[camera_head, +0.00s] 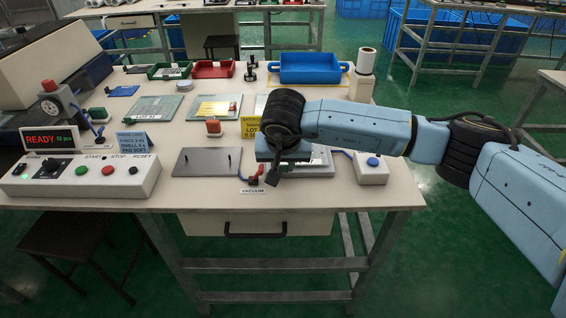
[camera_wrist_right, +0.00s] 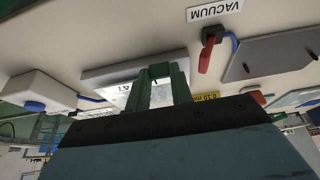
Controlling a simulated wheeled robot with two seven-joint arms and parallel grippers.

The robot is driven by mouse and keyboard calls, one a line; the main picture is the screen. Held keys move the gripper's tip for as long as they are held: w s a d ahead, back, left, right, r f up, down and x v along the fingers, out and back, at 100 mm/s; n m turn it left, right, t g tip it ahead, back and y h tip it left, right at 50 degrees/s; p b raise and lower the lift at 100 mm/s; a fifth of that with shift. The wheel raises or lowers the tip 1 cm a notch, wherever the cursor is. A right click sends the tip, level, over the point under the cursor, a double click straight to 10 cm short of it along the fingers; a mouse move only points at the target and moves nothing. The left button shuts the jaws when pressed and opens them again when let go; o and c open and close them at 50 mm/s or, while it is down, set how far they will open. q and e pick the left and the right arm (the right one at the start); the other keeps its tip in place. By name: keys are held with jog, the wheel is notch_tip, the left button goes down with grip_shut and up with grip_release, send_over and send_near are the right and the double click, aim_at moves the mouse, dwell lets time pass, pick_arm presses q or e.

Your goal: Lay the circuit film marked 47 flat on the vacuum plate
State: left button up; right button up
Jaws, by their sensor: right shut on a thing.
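My right gripper (camera_head: 283,172) is shut on a pale film (camera_wrist_right: 122,89), low over a light metal plate (camera_head: 325,166). In the right wrist view its green fingers (camera_wrist_right: 160,85) pinch the film's edge; the small upside-down mark is not clearly readable. The gripper hides much of film and plate, so contact between them cannot be told. A dark grey plate (camera_head: 207,162) with two upright pins lies bare to the left. A red-handled valve (camera_head: 255,176) labelled VACUUM stands between the plates; I cannot tell for certain which plate it serves. My left gripper is not in view.
A blue-button box (camera_head: 371,167) stands right of the light plate. A control panel (camera_head: 82,175) with a READY display is at the left. Flat films (camera_head: 155,108) on boards, a yellow card (camera_head: 250,127) and a blue tray (camera_head: 310,68) lie farther back.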

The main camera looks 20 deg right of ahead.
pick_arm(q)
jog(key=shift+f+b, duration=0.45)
pick_arm(e)
jog(key=shift+f, duration=0.4)
jog(key=o, duration=1)
jog(key=shift+r, duration=0.25)
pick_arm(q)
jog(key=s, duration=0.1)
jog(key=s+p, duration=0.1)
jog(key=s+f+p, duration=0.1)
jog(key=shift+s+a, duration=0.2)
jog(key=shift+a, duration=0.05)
pick_arm(e)
jog(key=v, duration=1.3)
jog(key=shift+s+f, duration=0.1)
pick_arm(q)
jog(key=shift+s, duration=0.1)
